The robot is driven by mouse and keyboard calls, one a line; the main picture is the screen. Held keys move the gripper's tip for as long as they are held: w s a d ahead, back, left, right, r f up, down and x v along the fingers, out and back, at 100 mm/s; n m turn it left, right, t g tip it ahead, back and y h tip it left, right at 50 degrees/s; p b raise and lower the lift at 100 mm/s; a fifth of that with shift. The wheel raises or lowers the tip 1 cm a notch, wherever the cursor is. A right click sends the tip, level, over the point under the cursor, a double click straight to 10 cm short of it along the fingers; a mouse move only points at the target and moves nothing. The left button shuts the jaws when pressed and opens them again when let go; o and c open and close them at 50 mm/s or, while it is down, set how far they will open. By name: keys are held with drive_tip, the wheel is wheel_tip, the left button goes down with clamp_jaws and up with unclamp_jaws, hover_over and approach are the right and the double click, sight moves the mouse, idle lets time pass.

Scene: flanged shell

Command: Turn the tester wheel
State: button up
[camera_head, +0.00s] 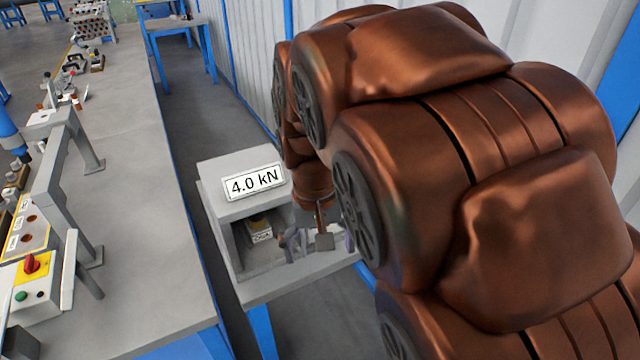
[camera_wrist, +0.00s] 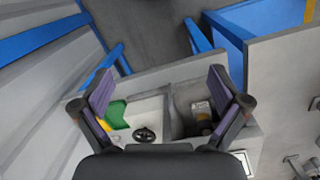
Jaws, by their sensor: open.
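The tester is a grey box (camera_head: 220,205) with a "4.0 kN" sign (camera_head: 254,181) and an open front bay, standing on a small grey table. In the wrist view a small dark spoked wheel (camera_wrist: 145,135) shows on a pale surface, low between my fingers. I cannot make out the wheel in the head view, where my arm covers that side. My gripper (camera_wrist: 160,76) is open, its two purple-padded fingers wide apart with nothing between the pads. In the head view my gripper (camera_head: 318,242) is in front of the tester, right of the bay.
A green piece (camera_wrist: 117,115) lies left of the wheel. A long workbench (camera_head: 150,200) stands left; a corrugated wall (camera_head: 250,45) runs behind my arm.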

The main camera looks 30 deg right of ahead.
drive_tip(key=w+d+f+m, duration=0.1)
drive_tip(key=w+d, duration=0.5)
drive_tip(key=w, duration=0.2)
drive_tip(key=w+d+f+m+p, duration=0.1)
drive_tip(key=w+d+m, duration=0.1)
drive_tip(key=w+d, duration=0.4)
drive_tip(key=w+d+f+m+t+p, duration=0.1)
drive_tip(key=w+d+f+m, duration=0.1)
drive_tip(key=w+d, duration=0.4)
drive_tip(key=shift+w+d, duration=0.15)
drive_tip(key=shift+w, duration=1.25)
drive_tip(key=shift+w+d, duration=0.1)
drive_tip(key=shift+w, duration=1.3)
drive_tip(key=shift+w+d+f+m, duration=0.15)
drive_tip(key=shift+w+f+m, duration=0.05)
drive_tip(key=shift+f+m, duration=0.15)
drive_tip(key=shift+f+p, duration=1.3)
drive_tip(key=shift+f, duration=2.5)
drive_tip(key=shift+c, duration=0.3)
